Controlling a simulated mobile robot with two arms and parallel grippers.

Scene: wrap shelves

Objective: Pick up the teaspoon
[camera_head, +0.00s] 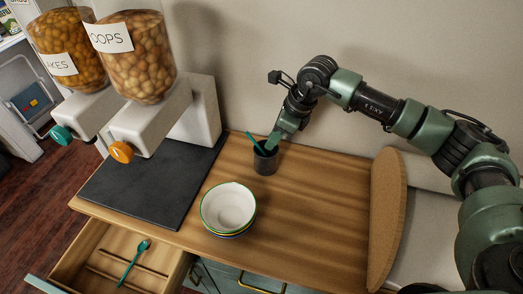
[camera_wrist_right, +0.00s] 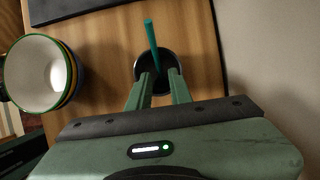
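A dark cup (camera_head: 266,163) stands on the wooden counter, with a teal handle (camera_head: 256,143) sticking up out of it and leaning left. Its lower end is hidden inside the cup. In the right wrist view the handle (camera_wrist_right: 151,35) rises from the cup (camera_wrist_right: 140,66) just ahead of my fingers. My right gripper (camera_head: 275,142) points down at the cup's mouth, its fingers apart with nothing visible between them; they also show in the wrist view (camera_wrist_right: 160,80). A teal spoon (camera_head: 134,262) lies in the open drawer. My left gripper is not in view.
Stacked bowls (camera_head: 228,208) stand front-left of the cup. Two dispensers (camera_head: 140,60) stand by a dark mat (camera_head: 150,185) at left. The drawer (camera_head: 95,262) is pulled out. A cork-coloured board (camera_head: 386,220) stands at right. The counter between bowls and board is clear.

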